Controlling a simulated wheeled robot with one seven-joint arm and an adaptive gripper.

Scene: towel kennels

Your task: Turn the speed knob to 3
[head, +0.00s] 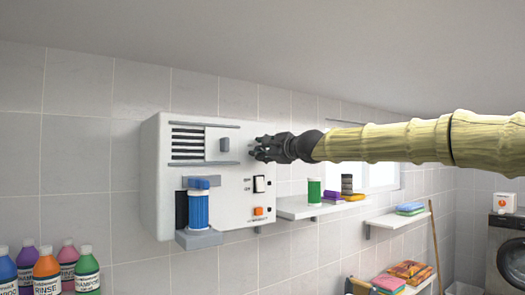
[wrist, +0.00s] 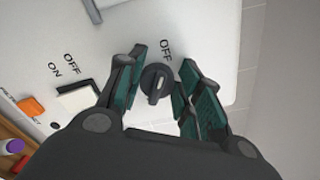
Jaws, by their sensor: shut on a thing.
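The white wall unit (head: 228,180) fills the left middle of the head view. My gripper (head: 257,148) is at the upper right of its front and hides the speed knob there. In the wrist view, the dark round speed knob (wrist: 155,86) sits between the two fingers of my gripper (wrist: 160,78), which are shut on it. The other scale numbers are hidden or too faint to read.
Below the knob are a rocker switch (head: 259,184) and an orange button (head: 258,211). A blue cylinder (head: 198,210) stands on the unit's lower ledge. A shelf (head: 290,209) with a green can is to the right. Shampoo bottles (head: 46,268) stand at lower left.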

